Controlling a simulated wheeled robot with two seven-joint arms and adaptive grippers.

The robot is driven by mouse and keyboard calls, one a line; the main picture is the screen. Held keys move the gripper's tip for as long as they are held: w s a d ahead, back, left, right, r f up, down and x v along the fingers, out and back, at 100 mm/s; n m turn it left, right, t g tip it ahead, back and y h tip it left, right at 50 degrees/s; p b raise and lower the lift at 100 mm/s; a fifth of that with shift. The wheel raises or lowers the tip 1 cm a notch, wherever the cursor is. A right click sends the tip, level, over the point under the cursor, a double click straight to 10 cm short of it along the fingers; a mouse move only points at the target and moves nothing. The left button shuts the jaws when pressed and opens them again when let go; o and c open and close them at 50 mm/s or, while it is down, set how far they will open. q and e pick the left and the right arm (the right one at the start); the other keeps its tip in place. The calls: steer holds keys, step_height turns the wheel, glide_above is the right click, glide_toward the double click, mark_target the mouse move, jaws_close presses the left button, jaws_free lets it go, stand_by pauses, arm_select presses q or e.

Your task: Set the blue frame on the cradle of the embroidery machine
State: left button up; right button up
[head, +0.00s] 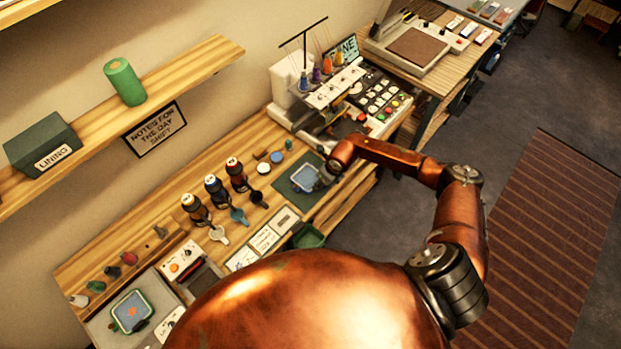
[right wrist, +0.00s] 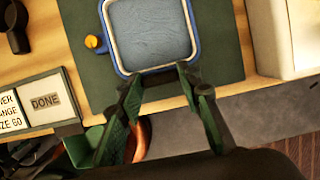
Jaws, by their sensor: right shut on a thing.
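The blue frame (head: 304,177) is a rounded blue hoop with a pale inner ring and grey-blue cloth. It lies over the dark green mat (head: 284,186); I cannot tell whether it still touches the mat. In the right wrist view the blue frame (right wrist: 188,18) has an orange knob on its left side. My right gripper (head: 324,176) is shut on the near edge of the frame; its fingertips (right wrist: 165,78) show there in the wrist view. The embroidery machine (head: 300,90) stands beyond the mat. Its cradle is not clearly seen, partly behind my right arm. My left gripper is out of view.
A green bin (head: 308,237) and labelled cards (head: 264,239) are nearer. A tray (head: 101,325) at lower left holds a green hoop (head: 117,318). A shelf (head: 190,68) hangs above the table.

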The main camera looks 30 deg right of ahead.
steer(key=shift+r+p, duration=1.45)
steer(key=shift+r, duration=1)
steer(key=shift+a, duration=0.1)
